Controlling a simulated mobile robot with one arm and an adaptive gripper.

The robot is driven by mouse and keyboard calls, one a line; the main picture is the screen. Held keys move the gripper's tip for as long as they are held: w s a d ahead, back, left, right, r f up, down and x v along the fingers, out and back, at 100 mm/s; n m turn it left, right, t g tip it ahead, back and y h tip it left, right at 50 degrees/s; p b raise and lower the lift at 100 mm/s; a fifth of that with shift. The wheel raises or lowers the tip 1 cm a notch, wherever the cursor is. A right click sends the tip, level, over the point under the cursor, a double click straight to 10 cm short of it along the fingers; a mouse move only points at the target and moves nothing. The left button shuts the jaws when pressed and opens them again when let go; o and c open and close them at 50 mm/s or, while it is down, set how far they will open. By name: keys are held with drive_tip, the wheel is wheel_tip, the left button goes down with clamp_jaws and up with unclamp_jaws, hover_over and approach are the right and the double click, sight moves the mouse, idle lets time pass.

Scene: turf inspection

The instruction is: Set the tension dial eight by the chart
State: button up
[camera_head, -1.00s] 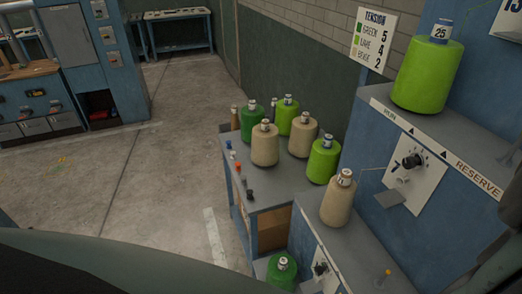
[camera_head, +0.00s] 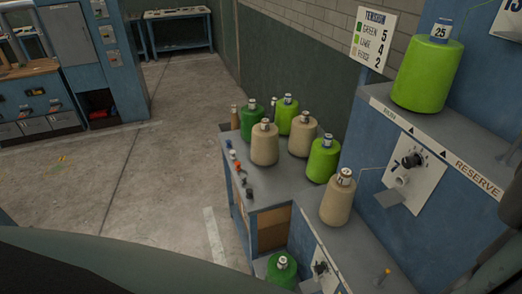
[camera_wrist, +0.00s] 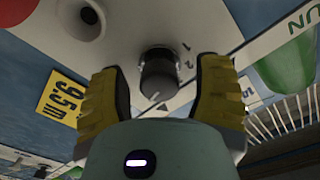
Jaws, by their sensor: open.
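The tension chart (camera_head: 372,38) hangs on the wall in the head view and reads green 5, lime 4, beige 2. In the wrist view, a black dial knob (camera_wrist: 158,76) sits on a pale plate, with small numbers beside it, of which 1 and 2 are legible. My gripper (camera_wrist: 160,88) is open, its yellow fingers on either side of the knob; I cannot tell whether they touch it. The head view shows a black dial (camera_head: 412,160) on a white plate under a lime cone (camera_head: 428,74) labelled 25. I cannot tell which dial is number eight; my gripper is not visible there.
Several green, lime and beige cones stand on the bench (camera_head: 268,193); one beige cone (camera_head: 338,200) is nearer. A lower dial (camera_head: 320,268) is beside a green cone (camera_head: 281,270). Open floor lies left.

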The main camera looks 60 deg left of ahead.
drive_tip(key=v, duration=0.7)
drive_tip(key=shift+s, duration=0.25)
drive_tip(key=shift+a, duration=0.1)
